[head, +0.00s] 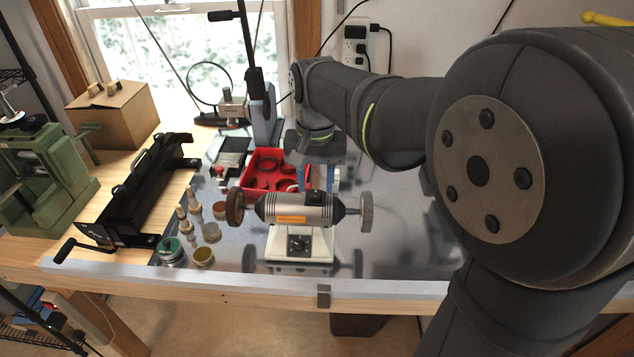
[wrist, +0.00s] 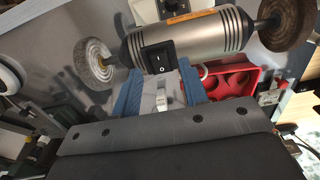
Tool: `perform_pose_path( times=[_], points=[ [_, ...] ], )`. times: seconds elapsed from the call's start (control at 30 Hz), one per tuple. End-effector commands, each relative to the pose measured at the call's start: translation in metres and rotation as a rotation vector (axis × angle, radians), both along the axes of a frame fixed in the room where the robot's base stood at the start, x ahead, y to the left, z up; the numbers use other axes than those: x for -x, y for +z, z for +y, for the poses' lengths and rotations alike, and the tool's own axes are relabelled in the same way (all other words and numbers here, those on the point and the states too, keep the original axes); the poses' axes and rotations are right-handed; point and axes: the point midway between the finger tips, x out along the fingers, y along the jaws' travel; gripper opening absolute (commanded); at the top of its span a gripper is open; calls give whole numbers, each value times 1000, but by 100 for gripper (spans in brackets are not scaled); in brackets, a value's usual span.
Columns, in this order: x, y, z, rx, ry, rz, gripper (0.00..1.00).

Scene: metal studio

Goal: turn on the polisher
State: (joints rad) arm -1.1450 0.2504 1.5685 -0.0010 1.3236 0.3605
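The polisher (head: 285,210) is a silver motor on a white base, with a brown wheel on its left and a grey wheel on its right in the head view. In the wrist view the polisher (wrist: 195,42) is seen from behind and above. Its black rocker switch (wrist: 158,58) is marked I and O and faces my gripper; which side is pressed I cannot tell. My gripper (wrist: 160,85) has two blue fingers, apart with nothing between them, just short of the switch. In the head view my gripper (head: 321,180) is behind the polisher, its fingertips partly hidden.
A red tray (head: 262,160) with round compartments stands behind the polisher. Several small tins and bottles (head: 211,232) stand to its left. A black long device (head: 140,190) and a green press (head: 45,170) are farther left. The metal bench top (head: 400,240) is clear right of the polisher.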

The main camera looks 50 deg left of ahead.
Motion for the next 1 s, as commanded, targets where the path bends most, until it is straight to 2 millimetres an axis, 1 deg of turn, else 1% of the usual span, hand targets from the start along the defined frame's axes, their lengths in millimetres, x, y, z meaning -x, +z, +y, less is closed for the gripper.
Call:
perform_pose_path(
  times=[0.03, 0.17, 0.43, 0.47, 0.5, 0.57, 0.63, 0.67, 0.87, 1.0],
  points=[
    [0, -5, 0, 0, 0, 0, 40],
    [0, -12, 0, 0, 0, 0, 40],
    [0, -13, 0, -1, 0, -1, 40],
    [0, -13, 0, -1, 0, -1, 36],
    [0, -13, 0, -1, 0, -1, 28],
    [0, -13, 0, -1, 0, -1, 16],
    [0, -13, 0, -1, 0, -1, 3],
    [0, -13, 0, -1, 0, -1, 0],
    [1, -12, -1, -20, 1, -21, 0],
    [4, -13, -4, -84, 1, -84, 0]
  ],
)
